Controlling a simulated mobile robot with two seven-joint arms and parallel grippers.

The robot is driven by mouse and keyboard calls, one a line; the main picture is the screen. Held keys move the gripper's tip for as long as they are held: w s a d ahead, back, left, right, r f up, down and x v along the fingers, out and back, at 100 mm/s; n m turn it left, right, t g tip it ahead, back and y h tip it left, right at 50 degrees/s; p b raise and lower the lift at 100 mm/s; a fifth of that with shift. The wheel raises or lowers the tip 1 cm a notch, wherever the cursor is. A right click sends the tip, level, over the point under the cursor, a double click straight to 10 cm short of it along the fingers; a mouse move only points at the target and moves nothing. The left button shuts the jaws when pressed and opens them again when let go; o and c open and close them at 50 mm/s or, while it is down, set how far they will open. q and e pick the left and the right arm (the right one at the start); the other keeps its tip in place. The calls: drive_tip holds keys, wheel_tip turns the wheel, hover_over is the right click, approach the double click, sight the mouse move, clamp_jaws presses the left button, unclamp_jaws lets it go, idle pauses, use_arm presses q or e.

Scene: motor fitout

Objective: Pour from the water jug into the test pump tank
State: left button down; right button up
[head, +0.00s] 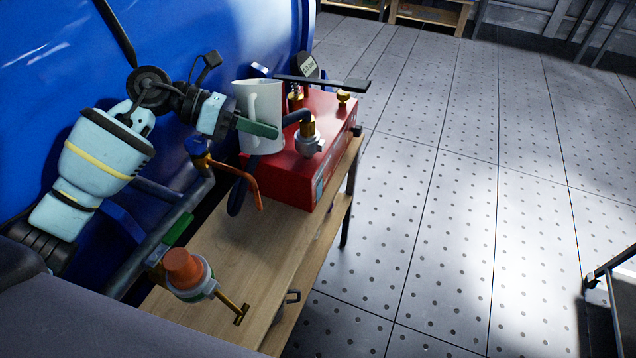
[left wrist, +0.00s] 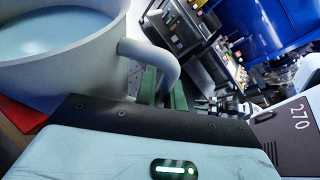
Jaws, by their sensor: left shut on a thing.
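The water jug (head: 243,98) is pale grey and looks about upright at the near left end of the red test pump tank (head: 288,177). I cannot tell from this view how far above the tank it is. My left gripper (head: 258,128) is shut on the jug's handle with its green fingers. In the left wrist view, the jug (left wrist: 88,52) fills the upper left and holds pale blue water. Its handle (left wrist: 152,50) runs down to the green fingers (left wrist: 150,88). The tank's top is partly hidden by the jug and pump fittings. My right gripper is not in view.
The tank stands on a wooden bench (head: 225,255). A dark pump lever (head: 322,83) and brass fittings rise from it. A valve with an orange cap (head: 184,268) and pipes stand nearer. A large blue cylinder (head: 210,30) is behind. Open floor lies right.

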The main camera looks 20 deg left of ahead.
use_arm(q)
drive_tip(key=shift+r, duration=0.2)
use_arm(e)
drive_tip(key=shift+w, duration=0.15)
use_arm(q)
drive_tip(key=shift+r, duration=0.35)
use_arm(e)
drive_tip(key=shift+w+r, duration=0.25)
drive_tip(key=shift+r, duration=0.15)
use_arm(q)
drive_tip(key=shift+r+p, duration=0.1)
drive_tip(key=shift+p, duration=0.25)
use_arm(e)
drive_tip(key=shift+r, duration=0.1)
use_arm(q)
drive_tip(key=shift+r+n, duration=0.2)
drive_tip(key=shift+n, duration=0.1)
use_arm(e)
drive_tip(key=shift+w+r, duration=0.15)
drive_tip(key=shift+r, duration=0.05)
use_arm(q)
drive_tip(key=shift+r+g+p, duration=0.3)
drive_tip(key=shift+p, duration=0.05)
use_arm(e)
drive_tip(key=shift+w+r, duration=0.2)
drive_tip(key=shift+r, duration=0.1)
